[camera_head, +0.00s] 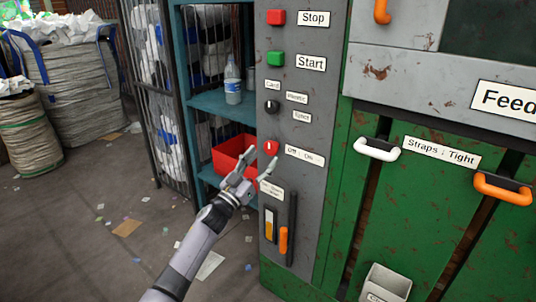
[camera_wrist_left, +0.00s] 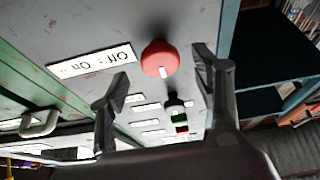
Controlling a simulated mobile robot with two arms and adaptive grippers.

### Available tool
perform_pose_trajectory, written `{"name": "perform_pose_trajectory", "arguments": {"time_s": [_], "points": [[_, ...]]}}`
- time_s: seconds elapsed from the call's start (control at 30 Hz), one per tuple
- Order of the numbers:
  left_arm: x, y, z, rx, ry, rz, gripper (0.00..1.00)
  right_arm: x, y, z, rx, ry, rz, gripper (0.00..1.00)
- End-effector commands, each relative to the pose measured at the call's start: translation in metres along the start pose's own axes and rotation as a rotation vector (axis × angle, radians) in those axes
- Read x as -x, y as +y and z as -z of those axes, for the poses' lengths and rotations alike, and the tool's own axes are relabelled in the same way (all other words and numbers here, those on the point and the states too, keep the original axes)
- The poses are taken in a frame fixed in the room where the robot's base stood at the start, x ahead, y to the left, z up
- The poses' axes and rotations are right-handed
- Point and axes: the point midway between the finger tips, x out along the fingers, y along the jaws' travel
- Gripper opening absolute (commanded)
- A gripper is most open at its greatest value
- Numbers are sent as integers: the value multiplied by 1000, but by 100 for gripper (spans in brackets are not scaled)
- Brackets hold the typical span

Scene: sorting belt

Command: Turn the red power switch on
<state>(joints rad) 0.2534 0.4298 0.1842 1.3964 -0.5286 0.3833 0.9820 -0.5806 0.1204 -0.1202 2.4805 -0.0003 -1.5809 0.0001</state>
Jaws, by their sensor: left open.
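The red power switch (camera_head: 270,147) is a round red knob with a white mark, on the grey control panel (camera_head: 268,210) beside a label reading "Off : On" (camera_head: 304,155). My left gripper (camera_head: 255,165) is open, just below and in front of the knob in the head view. In the left wrist view, the red knob (camera_wrist_left: 160,58) lies beyond and between the spread fingers (camera_wrist_left: 160,85), apart from them as far as I can see. Its white mark points toward the bottom of that view. My right gripper is not in view.
A red Stop button (camera_head: 276,17), a green Start button (camera_head: 276,59) and a black selector (camera_head: 271,107) sit above the knob. An orange lever (camera_head: 283,240) is below. A teal shelf (camera_head: 215,100) with a red bin (camera_head: 232,153) stands left. Open floor lies at left.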

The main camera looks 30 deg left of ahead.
Motion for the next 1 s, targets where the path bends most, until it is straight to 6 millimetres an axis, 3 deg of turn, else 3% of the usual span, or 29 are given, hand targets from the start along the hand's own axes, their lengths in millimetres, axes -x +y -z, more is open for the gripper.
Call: {"name": "perform_pose_trajectory", "arguments": {"time_s": [0.23,0.63,1.0], "points": [[-29,0,0,0,0,1,59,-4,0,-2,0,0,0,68],[-35,0,0,0,-1,0,59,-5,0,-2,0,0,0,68],[-35,0,0,0,-1,0,34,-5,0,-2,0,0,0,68]]}}
